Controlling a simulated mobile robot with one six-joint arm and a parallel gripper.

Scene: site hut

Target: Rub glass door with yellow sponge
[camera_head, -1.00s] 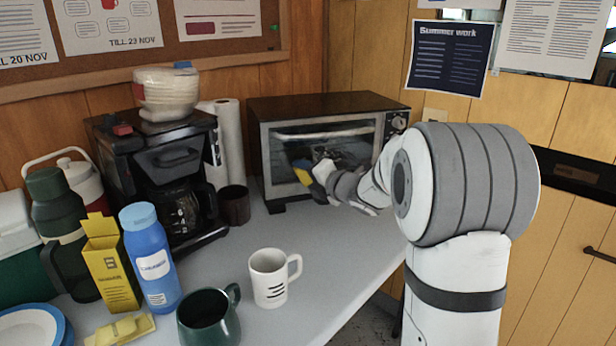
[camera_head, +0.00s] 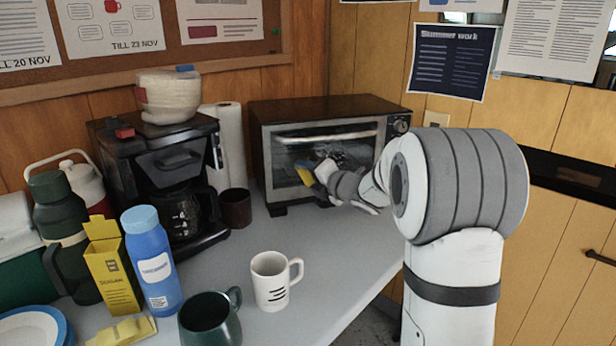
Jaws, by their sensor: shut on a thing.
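The toaster oven (camera_head: 330,104) stands at the back of the counter. Its glass door (camera_head: 348,155) is shut, with a metal handle bar across the top. My gripper (camera_head: 318,177) is in front of the lower left part of the glass, shut on the yellow sponge (camera_head: 304,173). The sponge shows as a small yellow patch with a blue-grey part beside it. It is at or very close to the glass; I cannot tell whether it touches. My arm hides the lower right of the door.
A white mug (camera_head: 270,281) and a dark green mug (camera_head: 208,322) stand on the front of the counter (camera_head: 325,262). A coffee maker (camera_head: 165,160), brown cup (camera_head: 235,208) and paper towel roll (camera_head: 229,145) stand left of the oven. A blue bottle (camera_head: 153,262) and yellow box (camera_head: 110,270) are at left.

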